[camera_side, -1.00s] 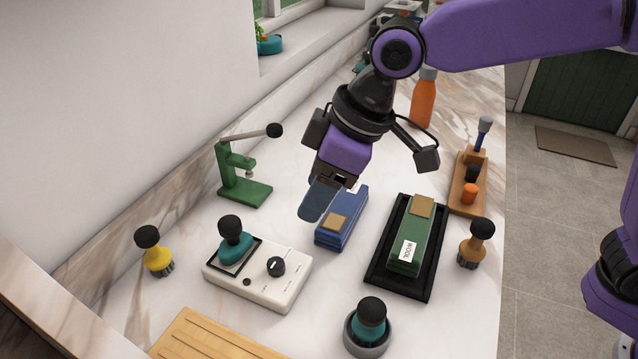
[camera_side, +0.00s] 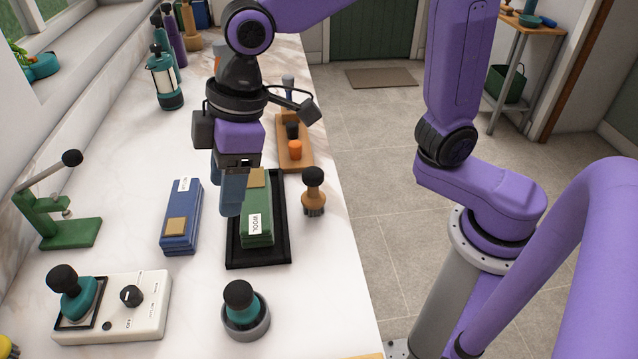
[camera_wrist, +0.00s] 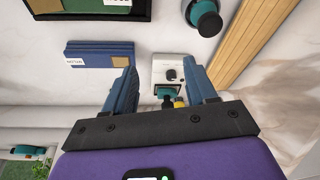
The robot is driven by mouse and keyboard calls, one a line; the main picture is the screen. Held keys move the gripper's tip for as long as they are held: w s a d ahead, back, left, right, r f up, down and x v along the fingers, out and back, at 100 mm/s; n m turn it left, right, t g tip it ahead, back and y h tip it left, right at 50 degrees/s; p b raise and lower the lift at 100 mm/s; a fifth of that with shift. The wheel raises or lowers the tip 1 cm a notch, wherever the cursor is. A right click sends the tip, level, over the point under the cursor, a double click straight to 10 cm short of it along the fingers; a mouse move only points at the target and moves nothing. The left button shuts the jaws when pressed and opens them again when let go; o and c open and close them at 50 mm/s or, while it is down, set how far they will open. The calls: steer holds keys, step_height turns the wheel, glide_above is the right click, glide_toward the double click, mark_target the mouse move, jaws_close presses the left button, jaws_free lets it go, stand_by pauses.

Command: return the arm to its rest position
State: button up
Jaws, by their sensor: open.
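My gripper (camera_side: 232,190) hangs above the bench, fingers pointing down. In the side view it overlaps the left edge of the green block labelled WOOL (camera_side: 258,212), which lies in a black tray (camera_side: 262,258). In the wrist view my gripper (camera_wrist: 163,88) shows two blue fingers spread apart with nothing held between them. The blue block (camera_side: 181,222) with a tan patch lies on the bench left of the tray, apart from it. It also shows in the wrist view (camera_wrist: 98,48).
A white control box (camera_side: 150,310) with a teal-and-black knob sits front left. A green lever press (camera_side: 65,225), a teal stamp in a grey cup (camera_side: 243,308), a brown brush (camera_side: 313,190) and a teal lantern (camera_side: 165,82) stand around. Floor lies beyond the right edge.

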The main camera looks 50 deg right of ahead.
steer(key=s+d+f+h, duration=0.1)
steer(key=s+d+f, duration=0.2)
steer(key=s+d, duration=0.5)
steer(key=s+d+f+g+h, duration=0.1)
steer(key=s+d+f, duration=0.2)
steer(key=s+d, duration=0.4)
steer(key=d, duration=0.8)
steer(key=shift+s+d+n, duration=0.3)
steer(key=shift+s, duration=0.1)
